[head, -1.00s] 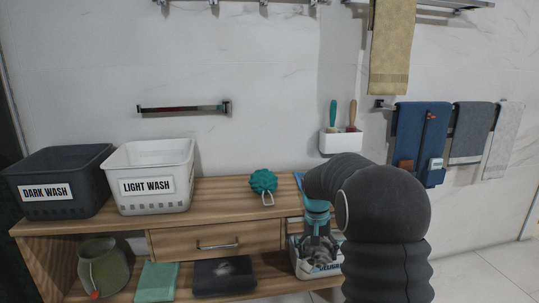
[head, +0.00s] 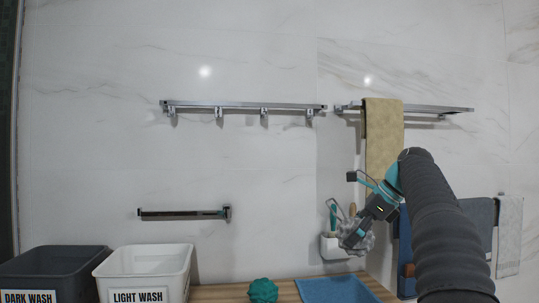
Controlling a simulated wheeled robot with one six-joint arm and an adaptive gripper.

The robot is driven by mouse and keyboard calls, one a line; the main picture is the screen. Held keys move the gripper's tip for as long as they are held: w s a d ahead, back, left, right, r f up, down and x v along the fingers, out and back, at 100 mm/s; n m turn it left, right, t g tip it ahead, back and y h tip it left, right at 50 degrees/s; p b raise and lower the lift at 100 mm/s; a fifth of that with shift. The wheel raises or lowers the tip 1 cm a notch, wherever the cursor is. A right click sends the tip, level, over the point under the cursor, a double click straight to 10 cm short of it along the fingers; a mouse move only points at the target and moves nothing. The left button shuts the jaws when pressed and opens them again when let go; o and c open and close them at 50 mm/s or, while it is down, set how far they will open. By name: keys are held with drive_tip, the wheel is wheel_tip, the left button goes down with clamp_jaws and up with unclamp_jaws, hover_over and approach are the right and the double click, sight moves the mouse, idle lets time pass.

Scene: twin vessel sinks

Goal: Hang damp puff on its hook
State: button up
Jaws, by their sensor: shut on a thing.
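My gripper (head: 352,236) is raised in front of the wall, right of centre, pointing down and left. It is shut on a grey mesh puff (head: 362,246), which hangs partly behind the fingers with a thin loop (head: 332,204) sticking up at its left. A teal puff (head: 263,291) sits on the wooden counter, cut by the bottom edge. I cannot tell dampness from the look of either puff. A metal rail with several hooks (head: 264,116) is on the wall, up and left of my gripper; the hooks look empty.
A white wall cup (head: 331,246) with brushes is behind the held puff. A beige towel (head: 382,140) hangs from the right rack. A blue mat (head: 335,290) lies on the counter. A dark bin (head: 50,270) and a white bin (head: 145,265) stand left.

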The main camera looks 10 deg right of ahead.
drive_tip(key=s+a+r+t+y, duration=0.1)
drive_tip(key=s+a+r+t, duration=0.1)
drive_tip(key=a+r, duration=0.3)
drive_tip(key=s+a+r+m+t+y, duration=0.1)
drive_tip(key=s+a+r, duration=0.3)
drive_tip(key=r, duration=0.7)
drive_tip(key=s+a+r+t+y, duration=0.1)
drive_tip(key=s+a+r+t, duration=0.2)
drive_tip(key=a+r, duration=0.5)
drive_tip(key=shift+s+r+t+y, duration=0.3)
drive_tip(key=shift+s+r+t, duration=0.1)
drive_tip(key=shift+s+r, duration=0.1)
drive_tip(key=shift+t, duration=0.3)
